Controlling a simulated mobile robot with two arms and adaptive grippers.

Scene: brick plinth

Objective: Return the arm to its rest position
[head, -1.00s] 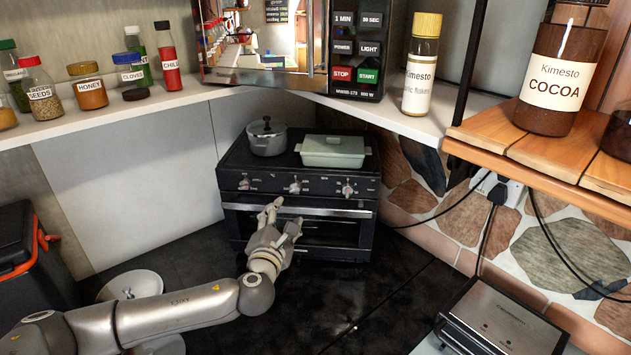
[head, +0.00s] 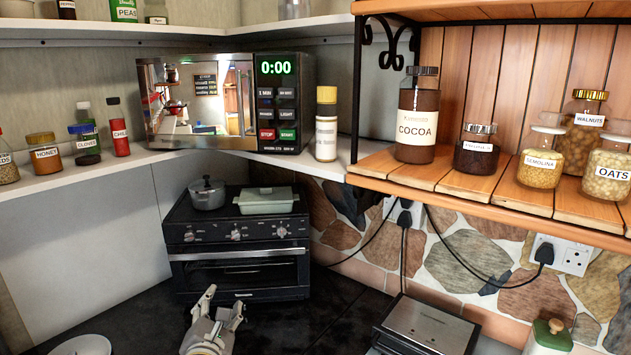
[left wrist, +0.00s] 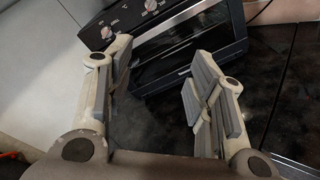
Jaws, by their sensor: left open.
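My left gripper (head: 219,309) shows at the bottom of the head view, in front of the small black oven (head: 240,247) and apart from it. Its two fingers are spread, with nothing between them. In the left wrist view the open fingers (left wrist: 160,95) frame the dark counter, with the oven (left wrist: 190,45) beyond them. Most of the left arm is below the head view's edge. My right gripper does not show.
A pot (head: 208,195) and a green lidded dish (head: 266,201) stand on the oven. A microwave (head: 228,103) sits on the shelf above. A wooden shelf (head: 480,188) with jars is at right. A toaster (head: 425,325) and a white dish (head: 84,346) stand at the front.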

